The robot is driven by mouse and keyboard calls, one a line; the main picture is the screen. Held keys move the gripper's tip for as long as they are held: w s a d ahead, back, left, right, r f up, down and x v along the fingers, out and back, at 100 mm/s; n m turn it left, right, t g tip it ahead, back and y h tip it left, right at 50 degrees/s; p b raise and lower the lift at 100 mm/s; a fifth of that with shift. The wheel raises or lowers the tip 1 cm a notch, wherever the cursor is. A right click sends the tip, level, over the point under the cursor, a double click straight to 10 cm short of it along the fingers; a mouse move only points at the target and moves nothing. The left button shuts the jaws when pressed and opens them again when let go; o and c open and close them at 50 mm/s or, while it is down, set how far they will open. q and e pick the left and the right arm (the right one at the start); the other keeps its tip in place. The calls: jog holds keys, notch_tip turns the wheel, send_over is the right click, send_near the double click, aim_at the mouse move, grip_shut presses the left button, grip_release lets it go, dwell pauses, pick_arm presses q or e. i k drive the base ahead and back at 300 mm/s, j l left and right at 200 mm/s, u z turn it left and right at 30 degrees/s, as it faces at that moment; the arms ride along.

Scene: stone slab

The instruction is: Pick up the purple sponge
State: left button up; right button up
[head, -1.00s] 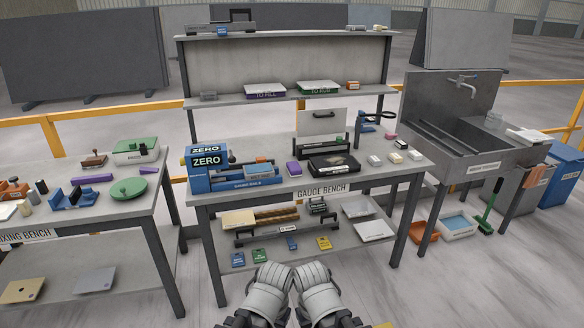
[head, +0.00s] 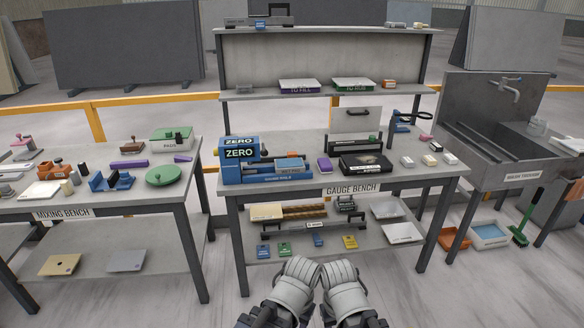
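A small purple block (head: 324,162), which looks like the sponge, lies on the top of the gauge bench (head: 290,192), between the blue ZERO device (head: 240,160) and a black case (head: 367,164). My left gripper (head: 298,278) and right gripper (head: 341,280) are side by side at the bottom of the view, in front of the gauge bench and well apart from the purple block.
The mixing bench (head: 120,203) stands at left with a floor gap beside the gauge bench. Several small blocks (head: 430,160) lie right of the black case. A raised shelf (head: 300,97) spans the bench's back. A sink (head: 500,150) stands at right.

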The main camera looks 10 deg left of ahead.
aim_at(324, 165)
jog(key=i+u, duration=0.15)
jog(key=i, duration=0.45)
jog(key=i+l+u, duration=0.1)
jog(key=i, duration=0.45)
jog(key=i+l+u, duration=0.15)
jog(key=i, duration=0.4)
jog(key=i+l, duration=0.15)
jog(key=i, duration=0.45)
